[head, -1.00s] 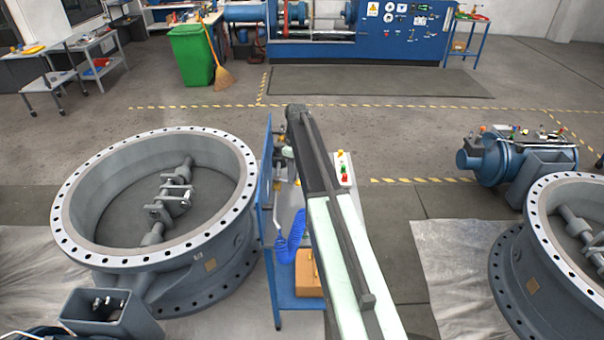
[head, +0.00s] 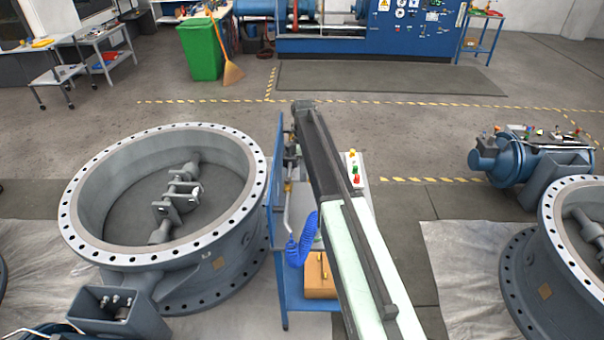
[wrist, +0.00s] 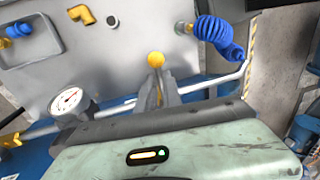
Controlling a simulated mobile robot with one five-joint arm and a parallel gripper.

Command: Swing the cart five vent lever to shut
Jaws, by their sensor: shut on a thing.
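In the wrist view, my gripper (wrist: 157,84) is shut, with a yellow ball knob (wrist: 156,59) at its fingertips. The knob looks like the end of the vent lever; the rest of the lever is hidden by the fingers. A pipe with a round pressure gauge (wrist: 67,101) runs to the left of the fingers, in front of a grey panel (wrist: 120,50). In the head view, the blue cart (head: 279,210) stands beside my arm, which hides the gripper and part of the cart. I cannot read a number on the cart.
A blue coiled hose (head: 301,240) hangs at the cart's side and also shows in the wrist view (wrist: 213,30). A large flanged valve body (head: 90,165) stands close on the left, another (head: 560,230) at far right. Floor behind the cart is open.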

